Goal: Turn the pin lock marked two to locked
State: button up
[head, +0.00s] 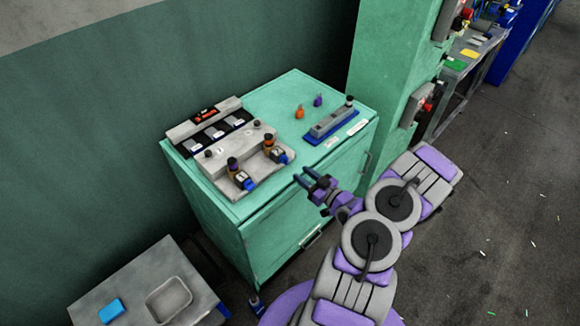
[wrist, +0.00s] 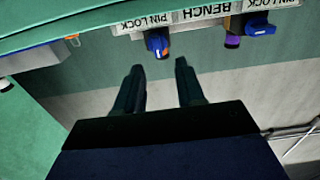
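Two pin locks with blue handles sit on the front edge of a grey bench fixture (head: 222,170) on the green cabinet. In the head view one is at the near left (head: 248,183) and the other further right (head: 279,156). The wrist view shows one blue handle (wrist: 157,42) just beyond the fingertips and another (wrist: 258,26) to the upper right, by PIN LOCK labels. I cannot read which is marked two. My gripper (head: 304,176) is open and empty, off the cabinet's front edge; its spread fingers also show in the wrist view (wrist: 159,68), apart from the handles.
The green cabinet (head: 290,225) also carries a blue-based grey block (head: 331,124) and small orange (head: 300,112) and purple (head: 318,100) pieces. A grey table (head: 105,275) with a tray (head: 168,299) stands at the lower left. The floor at right is mostly free.

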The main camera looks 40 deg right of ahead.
aim_at(288, 162)
jog(key=w, duration=0.2)
jog(key=w+b, duration=0.1)
jog(key=shift+w+d+f, duration=0.25)
jog(key=shift+w+d, duration=0.1)
jog(key=shift+d, duration=0.05)
jog(key=w, duration=0.1)
jog(key=w+a, duration=0.1)
jog(key=w, duration=0.1)
jog(key=shift+a+r+b, duration=0.2)
jog(key=shift+b, duration=0.1)
jog(key=shift+w+d, duration=0.1)
jog(key=shift+d+f, duration=0.1)
jog(key=shift+d, duration=0.25)
jog(key=shift+c, duration=0.9)
jog(key=shift+a, duration=0.3)
jog(key=c, duration=0.4)
grip_shut()
jog(key=shift+d, duration=0.1)
